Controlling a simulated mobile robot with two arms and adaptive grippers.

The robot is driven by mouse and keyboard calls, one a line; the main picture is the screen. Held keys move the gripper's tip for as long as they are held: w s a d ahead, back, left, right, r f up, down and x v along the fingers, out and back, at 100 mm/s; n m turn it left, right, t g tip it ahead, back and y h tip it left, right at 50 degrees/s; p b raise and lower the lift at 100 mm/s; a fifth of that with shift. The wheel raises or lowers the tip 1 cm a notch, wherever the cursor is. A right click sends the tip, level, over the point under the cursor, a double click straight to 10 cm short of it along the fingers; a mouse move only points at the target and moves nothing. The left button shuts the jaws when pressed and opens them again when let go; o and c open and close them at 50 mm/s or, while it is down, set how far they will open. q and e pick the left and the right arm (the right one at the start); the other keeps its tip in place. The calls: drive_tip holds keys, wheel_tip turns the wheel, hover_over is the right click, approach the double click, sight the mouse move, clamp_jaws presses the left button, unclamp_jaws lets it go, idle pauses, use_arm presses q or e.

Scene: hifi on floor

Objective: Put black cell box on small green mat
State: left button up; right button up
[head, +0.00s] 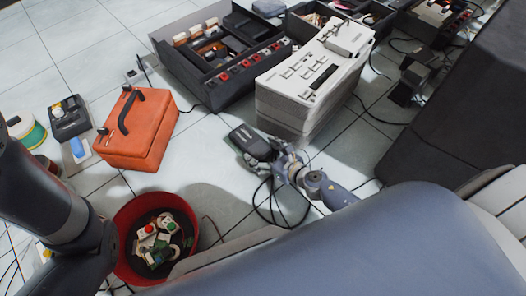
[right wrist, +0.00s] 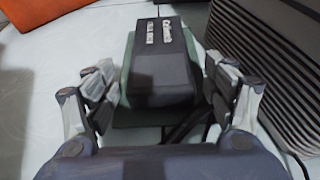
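In the right wrist view the black box (right wrist: 160,72) sits between the spread fingers of my right gripper (right wrist: 162,80). The fingers stand on either side of it, and I see no clear grip. In the head view my right gripper (head: 272,158) is at the box's lower right. My left gripper is not in view.
The white-grey unit (head: 300,90) stands close right of the box. An orange case (head: 150,140) and a red bucket of parts (head: 122,232) are to the left. A black open crate (head: 190,80) is behind. Loose cables lie near the gripper.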

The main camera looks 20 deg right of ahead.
drive_tip(key=shift+r, duration=0.25)
drive_tip(key=p+v, duration=0.2)
drive_tip(key=v, duration=1)
